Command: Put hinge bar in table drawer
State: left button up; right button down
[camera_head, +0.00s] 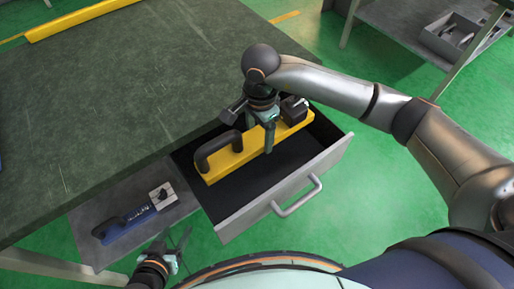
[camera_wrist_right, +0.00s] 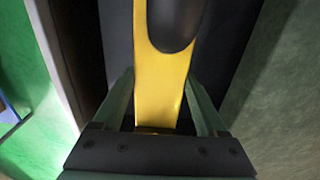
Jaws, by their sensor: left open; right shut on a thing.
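The hinge bar (camera_head: 226,158) is a long yellow bar with a black loop handle at its left end and a black block at its right end. It is inside the open table drawer (camera_head: 283,186), or just above its floor; I cannot tell whether it touches. My right gripper (camera_head: 268,140) comes down from above and is shut on the bar's middle. In the right wrist view the yellow bar (camera_wrist_right: 165,95) runs between the two fingers. My left gripper (camera_head: 172,258) is open and empty at the lower left, in front of the lower shelf.
The dark table top (camera_head: 110,100) lies behind and left of the drawer. A blue tool with a grey block (camera_head: 130,215) lies on the grey shelf (camera_head: 90,232) left of the drawer. The drawer handle (camera_head: 297,197) faces me. A grey bin (camera_head: 452,35) stands on another table at the back right.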

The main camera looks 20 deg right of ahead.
aim_at(259, 163)
jog(key=shift+f+b, duration=0.55)
jog(key=shift+f, duration=4.45)
jog(key=shift+f, duration=0.2)
grip_release()
notch_tip(259, 163, up, 12)
jog(key=shift+r+p, duration=0.15)
jog(key=shift+p, duration=0.45)
